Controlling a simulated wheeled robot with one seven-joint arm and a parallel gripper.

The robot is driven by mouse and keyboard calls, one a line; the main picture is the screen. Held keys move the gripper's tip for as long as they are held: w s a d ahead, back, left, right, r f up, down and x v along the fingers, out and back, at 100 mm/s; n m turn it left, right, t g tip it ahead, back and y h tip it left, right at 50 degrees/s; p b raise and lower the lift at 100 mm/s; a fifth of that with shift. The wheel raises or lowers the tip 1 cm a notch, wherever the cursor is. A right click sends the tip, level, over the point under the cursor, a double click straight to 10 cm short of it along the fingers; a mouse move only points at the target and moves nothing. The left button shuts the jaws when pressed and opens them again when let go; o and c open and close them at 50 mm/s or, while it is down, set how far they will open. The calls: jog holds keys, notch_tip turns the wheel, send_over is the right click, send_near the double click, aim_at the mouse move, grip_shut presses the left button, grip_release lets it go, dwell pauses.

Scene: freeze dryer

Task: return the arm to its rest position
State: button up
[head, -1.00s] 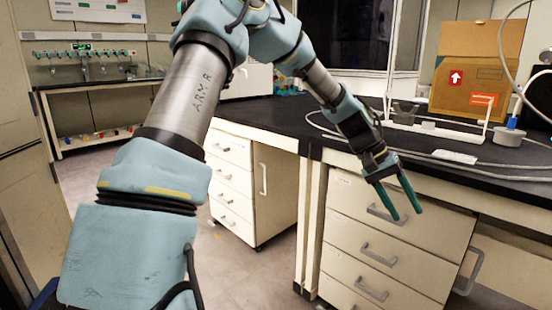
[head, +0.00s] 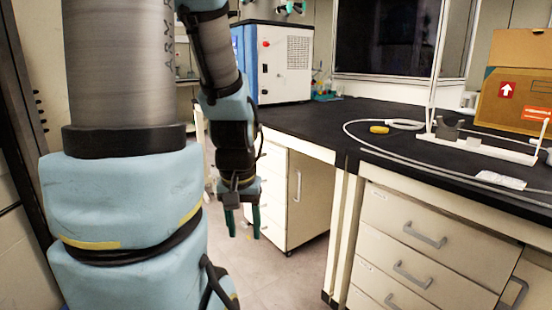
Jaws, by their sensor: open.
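My gripper (head: 244,230) hangs below the bench-top level, left of the middle in the head view. Its two green fingers point down and stand apart, with nothing between them. It shows in front of the drawer cabinet (head: 285,190) and the floor, clear of the bench top. My arm comes down from the top left of the view, and its thick near links hide much of the left side.
The black bench top (head: 310,122) runs along the right, with drawers (head: 400,240) under its near edge. On it are a white-and-blue machine (head: 285,62), a yellow object (head: 379,129), a white stand (head: 480,146), a cable and a cardboard box (head: 518,85). Floor (head: 290,270) shows between the cabinets.

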notch_tip(320, 180, up, 19)
jog(key=p, duration=1.7)
jog(key=shift+r+p, duration=0.15)
jog(key=shift+p, duration=0.2)
